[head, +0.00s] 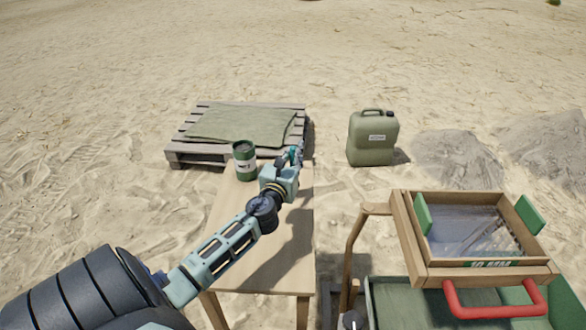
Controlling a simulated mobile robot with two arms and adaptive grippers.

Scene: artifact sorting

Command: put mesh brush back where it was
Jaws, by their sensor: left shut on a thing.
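My left gripper (295,156) reaches over the far end of the wooden table, just right of a green tin (244,162) with a pale label. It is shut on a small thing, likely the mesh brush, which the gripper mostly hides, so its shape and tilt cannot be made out. The tin stands upright near the table's far left corner, apart from the gripper. A wooden sieve (412,243) marked "10 MM", with a mesh bottom and green end pieces, is at the right. My right gripper is out of view.
The wooden table (280,262) has bare room at its near end. A pallet (187,156) with a folded green cloth (235,125) lies behind it. A red handle (495,311) and green tub (385,300) are below the sieve.

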